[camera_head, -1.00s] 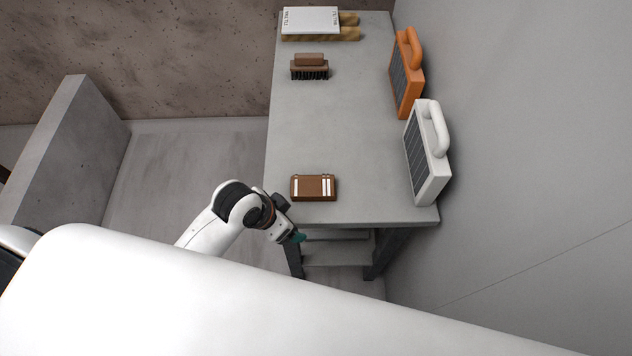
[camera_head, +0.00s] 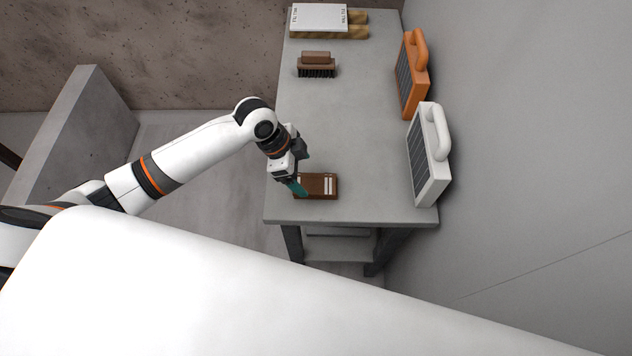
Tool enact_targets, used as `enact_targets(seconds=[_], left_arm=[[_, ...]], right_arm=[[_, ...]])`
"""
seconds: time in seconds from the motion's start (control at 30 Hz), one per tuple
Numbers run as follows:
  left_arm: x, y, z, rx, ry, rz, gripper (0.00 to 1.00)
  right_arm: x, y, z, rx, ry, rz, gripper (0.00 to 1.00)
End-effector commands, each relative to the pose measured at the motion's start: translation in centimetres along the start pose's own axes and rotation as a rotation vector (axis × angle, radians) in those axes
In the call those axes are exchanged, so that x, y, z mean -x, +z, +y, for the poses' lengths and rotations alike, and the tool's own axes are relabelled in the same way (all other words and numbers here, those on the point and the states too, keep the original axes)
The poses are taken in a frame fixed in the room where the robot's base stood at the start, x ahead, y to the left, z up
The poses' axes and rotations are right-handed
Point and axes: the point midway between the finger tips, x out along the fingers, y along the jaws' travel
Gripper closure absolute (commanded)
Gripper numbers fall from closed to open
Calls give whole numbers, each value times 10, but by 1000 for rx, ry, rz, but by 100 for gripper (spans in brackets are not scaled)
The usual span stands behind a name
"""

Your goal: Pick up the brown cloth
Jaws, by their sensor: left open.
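The brown cloth (camera_head: 318,187) is a small folded brown block with white stripes. It lies on the grey stone slab table (camera_head: 348,140) near its front left edge. My left gripper (camera_head: 301,172) is open, over the left end of the cloth, and its teal fingertip covers part of that end. I cannot tell whether the fingers touch the cloth. My right gripper does not show.
A brown brush (camera_head: 317,65) with dark bristles stands farther back. A white box (camera_head: 319,17) on wooden pieces lies at the far end. An orange handled panel (camera_head: 411,75) and a white one (camera_head: 429,155) stand along the right edge by the wall.

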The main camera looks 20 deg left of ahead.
Motion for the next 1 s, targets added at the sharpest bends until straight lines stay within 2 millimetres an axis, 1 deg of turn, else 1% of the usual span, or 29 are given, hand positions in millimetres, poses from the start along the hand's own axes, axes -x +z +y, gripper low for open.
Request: enact_targets(seconds=[0.1,0.27,0.47,0.5,0.6,0.7,0.87,0.9,0.97,1.0], left_arm=[[-13,0,0,2,-1,0,15],[-23,1,1,2,0,0,15],[-48,4,8,3,-1,0,15],[-55,4,8,3,0,0,15],[-66,3,7,2,0,0,15],[-70,2,8,1,2,1,15],[-70,2,8,0,2,1,15],[-70,2,8,0,2,1,17],[-70,2,8,0,2,1,27],[-70,2,8,0,2,1,33]], right_arm=[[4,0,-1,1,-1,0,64],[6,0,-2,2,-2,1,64],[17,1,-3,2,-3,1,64],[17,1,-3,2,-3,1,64],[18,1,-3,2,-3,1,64],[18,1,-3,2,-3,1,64],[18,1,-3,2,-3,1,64],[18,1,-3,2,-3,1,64],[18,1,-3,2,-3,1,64],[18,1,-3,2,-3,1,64]])
